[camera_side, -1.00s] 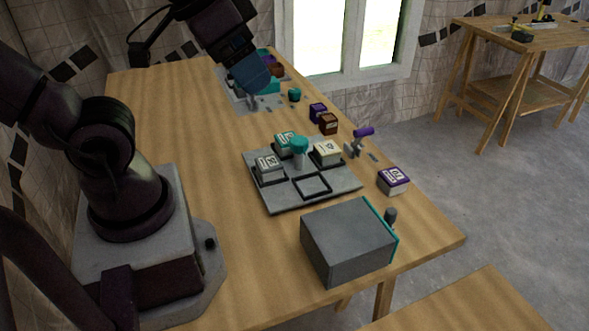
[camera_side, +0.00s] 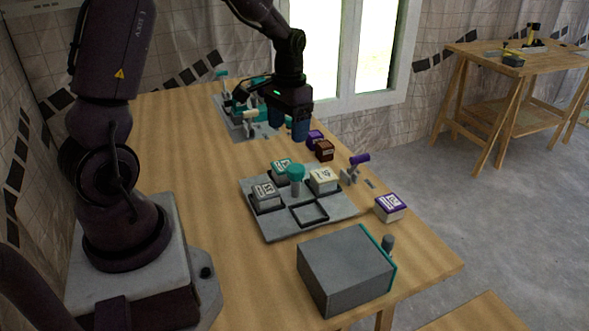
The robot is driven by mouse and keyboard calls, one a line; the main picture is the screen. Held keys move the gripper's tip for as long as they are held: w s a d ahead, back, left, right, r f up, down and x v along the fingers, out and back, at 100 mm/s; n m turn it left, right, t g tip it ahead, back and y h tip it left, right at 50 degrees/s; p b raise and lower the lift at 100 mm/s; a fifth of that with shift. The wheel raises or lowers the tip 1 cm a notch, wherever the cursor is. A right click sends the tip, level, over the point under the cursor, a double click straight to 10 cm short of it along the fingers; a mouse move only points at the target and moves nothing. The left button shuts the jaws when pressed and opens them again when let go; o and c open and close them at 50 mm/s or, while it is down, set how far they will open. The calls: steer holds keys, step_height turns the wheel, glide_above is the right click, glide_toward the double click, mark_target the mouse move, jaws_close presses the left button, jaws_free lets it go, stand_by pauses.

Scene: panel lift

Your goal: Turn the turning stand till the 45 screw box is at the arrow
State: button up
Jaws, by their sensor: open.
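My gripper (camera_side: 294,127) points down over the far part of the table, its blue fingers apart and empty. Behind it, a grey base plate (camera_side: 238,128) carries teal and cream parts (camera_side: 250,115), partly hidden by my gripper and arm; I cannot tell whether this is the turning stand. Nearer, a square grey tray (camera_side: 275,225) with a teal-topped post (camera_side: 295,172) holds a white-topped box (camera_side: 265,192), a teal-edged box (camera_side: 281,168) and a cream box (camera_side: 322,178). Their labels are too small to read, so I cannot pick out the 45 box. I cannot make out the arrow.
A purple box (camera_side: 315,137) and a brown box (camera_side: 324,150) stand near the right edge. A purple-handled clamp-like part (camera_side: 358,160), a purple-topped box (camera_side: 390,207) and a large grey block (camera_side: 345,270) are nearer.

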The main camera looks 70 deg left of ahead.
mark_target(295, 168)
steer(key=shift+m+t, duration=0.3)
steer(key=shift+m, duration=0.1)
steer(key=f, duration=0.4)
steer(key=w+f, duration=0.1)
steer(key=f, duration=0.7)
steer(key=shift+w+a+f, duration=0.25)
steer(key=shift+w+a, duration=0.15)
steer(key=c, duration=1.3)
